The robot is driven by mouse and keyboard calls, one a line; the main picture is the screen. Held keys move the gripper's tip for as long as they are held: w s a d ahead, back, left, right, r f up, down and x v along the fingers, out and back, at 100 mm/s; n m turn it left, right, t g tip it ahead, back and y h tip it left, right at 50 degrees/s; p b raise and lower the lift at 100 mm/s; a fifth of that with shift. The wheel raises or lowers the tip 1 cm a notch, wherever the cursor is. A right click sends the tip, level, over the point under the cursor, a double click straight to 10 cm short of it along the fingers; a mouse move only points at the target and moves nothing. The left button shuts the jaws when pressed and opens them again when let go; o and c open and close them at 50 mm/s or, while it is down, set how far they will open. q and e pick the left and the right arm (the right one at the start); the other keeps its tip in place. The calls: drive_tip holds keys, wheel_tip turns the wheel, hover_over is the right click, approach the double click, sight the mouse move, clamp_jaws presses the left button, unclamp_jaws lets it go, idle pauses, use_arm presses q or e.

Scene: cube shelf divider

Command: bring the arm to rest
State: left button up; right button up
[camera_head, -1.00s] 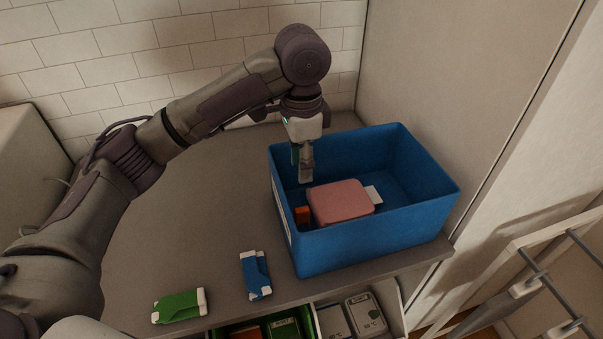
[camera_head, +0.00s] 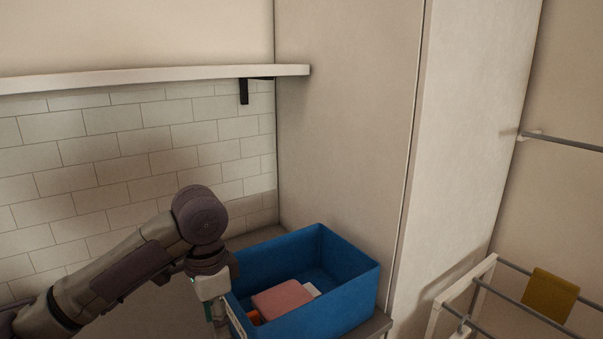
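My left arm comes in from the lower left over the counter. Its gripper (camera_head: 217,318) points down at the left side of the blue bin (camera_head: 345,309), in front of the bin's left wall. The fingertips are cut off or too small to tell if they are open or shut. The bin holds a pink item (camera_head: 283,299), an orange item (camera_head: 254,317) and a white item (camera_head: 312,290). My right gripper is not in view.
The bin stands on the grey counter (camera_head: 384,323), by a tall pale cabinet (camera_head: 340,130). A white shelf (camera_head: 150,75) runs along the tiled wall. A rack with rails (camera_head: 488,287) and a yellow cloth (camera_head: 550,296) is at the lower right.

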use_arm(q)
drive_tip(key=s+d+f+n+t+h, duration=0.1)
drive_tip(key=s+d+f, duration=0.25)
drive_tip(key=f, duration=0.25)
drive_tip(key=s+d+f+h, duration=0.2)
drive_tip(key=s+f, duration=0.2)
drive_tip(key=f, duration=0.2)
drive_tip(key=s+d+f+n+t+h, duration=0.1)
drive_tip(key=s+d+f, duration=0.1)
drive_tip(key=s+f, duration=0.3)
drive_tip(key=s+a+f+n+t+y, duration=0.1)
drive_tip(key=s+a+f+n+y, duration=0.1)
drive_tip(key=s+a+f+n, duration=0.35)
drive_tip(key=s+a+f+n+t+y, duration=0.1)
drive_tip(key=s+a+f+n+y, duration=0.1)
drive_tip(key=s+a, duration=0.6)
wheel_tip(320, 180, down, 24)
drive_tip(key=g, duration=0.2)
drive_tip(key=s+a+f+g, duration=0.1)
drive_tip(key=s+a+f, duration=0.1)
drive_tip(key=s+f, duration=1.5)
drive_tip(key=shift+s+a+f+m, duration=0.35)
drive_tip(key=shift+s+f, duration=0.05)
drive_tip(key=shift+f, duration=0.15)
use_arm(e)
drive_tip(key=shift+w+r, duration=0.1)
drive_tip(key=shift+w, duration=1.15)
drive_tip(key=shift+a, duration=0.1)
